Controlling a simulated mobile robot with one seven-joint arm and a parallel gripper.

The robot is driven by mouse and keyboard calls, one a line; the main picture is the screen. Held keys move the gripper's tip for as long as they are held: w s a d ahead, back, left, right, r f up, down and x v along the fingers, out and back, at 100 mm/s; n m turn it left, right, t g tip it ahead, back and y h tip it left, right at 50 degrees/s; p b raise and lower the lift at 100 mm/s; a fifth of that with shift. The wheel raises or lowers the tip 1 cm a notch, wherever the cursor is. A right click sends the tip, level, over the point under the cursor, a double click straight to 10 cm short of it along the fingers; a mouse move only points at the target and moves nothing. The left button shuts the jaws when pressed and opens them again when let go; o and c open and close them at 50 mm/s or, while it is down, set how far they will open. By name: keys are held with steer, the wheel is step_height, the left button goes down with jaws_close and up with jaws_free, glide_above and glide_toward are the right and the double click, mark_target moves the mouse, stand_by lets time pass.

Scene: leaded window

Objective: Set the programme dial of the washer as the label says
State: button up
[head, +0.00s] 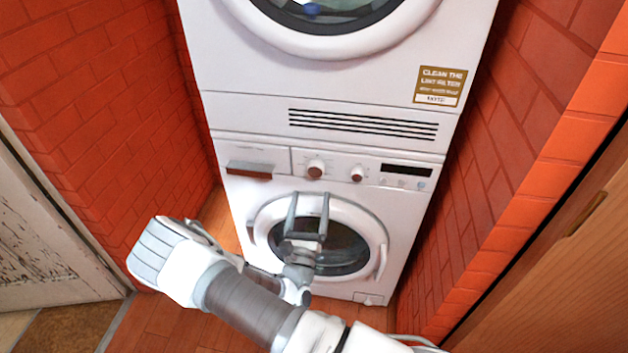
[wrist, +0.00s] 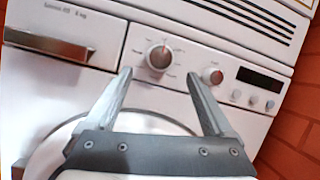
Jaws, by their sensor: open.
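The washer (head: 240,200) is the white lower machine of a stack. Its programme dial (head: 316,168) is the larger round knob left of centre on the control panel. In the wrist view this dial (wrist: 159,56) has small print around it, too blurred to read fully; its pointer setting is unclear. A smaller knob (wrist: 212,76) sits to its right. My gripper (head: 309,197) is open and empty in front of the washer door, fingers pointing up toward the panel. In the wrist view the fingertips (wrist: 158,73) stand apart, just below the dial on either side; I see no grip on it.
A brown label (head: 440,86) on the upper machine reads "Clean the lint filter", with smaller lines hard to read. A drawer handle (wrist: 60,45) is left of the dial, a dark display (wrist: 262,79) and buttons right. Brick walls (head: 100,100) close in both sides.

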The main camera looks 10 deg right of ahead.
mark_target(315, 174)
steer(key=x, duration=0.6)
steer(key=shift+w+b, duration=0.2)
steer(key=shift+b, duration=0.15)
steer(key=shift+c, duration=0.2)
steer(key=c, duration=1.3)
